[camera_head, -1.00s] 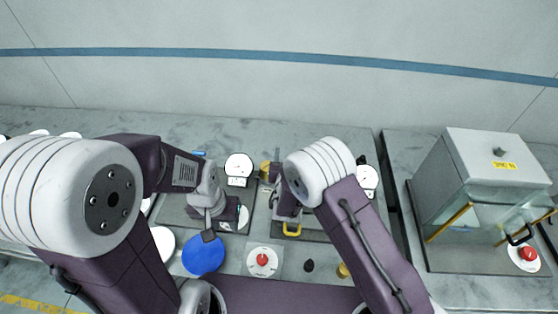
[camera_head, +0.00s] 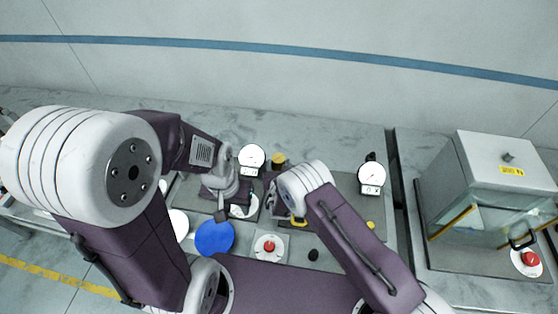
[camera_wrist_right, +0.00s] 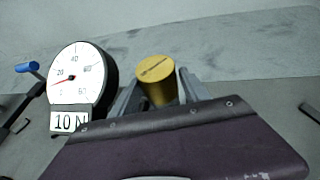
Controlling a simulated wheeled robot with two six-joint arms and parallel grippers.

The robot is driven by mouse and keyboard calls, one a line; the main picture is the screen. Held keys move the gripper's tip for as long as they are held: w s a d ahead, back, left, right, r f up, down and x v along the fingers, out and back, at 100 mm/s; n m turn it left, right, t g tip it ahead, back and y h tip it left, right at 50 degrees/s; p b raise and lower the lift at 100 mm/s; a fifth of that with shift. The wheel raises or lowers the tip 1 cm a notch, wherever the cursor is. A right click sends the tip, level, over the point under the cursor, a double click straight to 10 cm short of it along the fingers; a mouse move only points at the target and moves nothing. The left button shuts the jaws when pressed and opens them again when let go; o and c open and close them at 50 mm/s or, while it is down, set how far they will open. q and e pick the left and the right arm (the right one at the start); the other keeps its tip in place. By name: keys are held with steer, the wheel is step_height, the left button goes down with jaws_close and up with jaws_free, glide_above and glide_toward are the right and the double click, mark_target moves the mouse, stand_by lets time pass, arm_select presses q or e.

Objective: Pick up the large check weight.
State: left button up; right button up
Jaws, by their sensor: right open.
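A large gold cylinder, the check weight (camera_wrist_right: 157,82), stands upright in the right wrist view. It appears between the two grey fingers of my right gripper (camera_wrist_right: 160,90), which are open with one on each side; whether it is fully between them I cannot tell. In the head view the weight (camera_head: 278,160) shows behind the end of my right arm, whose gripper (camera_head: 271,187) is partly hidden by its own wrist. My left gripper (camera_head: 222,213) points down left of it, above the bench, and its finger gap is unclear.
A white dial gauge (camera_head: 252,158) stands just left of the weight, with a 10 N label in the wrist view (camera_wrist_right: 70,122). Another gauge (camera_head: 371,177) stands right. A blue disc (camera_head: 214,238), a red button (camera_head: 269,247) and a glass-fronted cabinet (camera_head: 490,180) are around.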

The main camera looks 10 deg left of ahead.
mark_target(280, 157)
steer(key=shift+x, duration=1.2)
steer(key=shift+s+a, duration=0.1)
steer(key=shift+s, duration=0.05)
steer(key=shift+c, duration=0.9)
steer(key=shift+r, duration=0.1)
jaws_close()
steer(key=shift+r, duration=0.1)
steer(key=shift+r, duration=0.45)
steer(key=r+b, duration=0.1)
steer(key=r, duration=0.2)
steer(key=shift+d+r, duration=0.15)
steer(key=shift+d, duration=0.05)
steer(key=d+r+b, duration=0.1)
steer(key=d+r, duration=0.2)
steer(key=d, duration=0.2)
steer(key=s+d+r+b, duration=0.1)
steer(key=d+r+b, duration=0.1)
steer(key=d, duration=0.4)
steer(key=shift+s+r, duration=0.25)
steer(key=shift+r, duration=0.6)
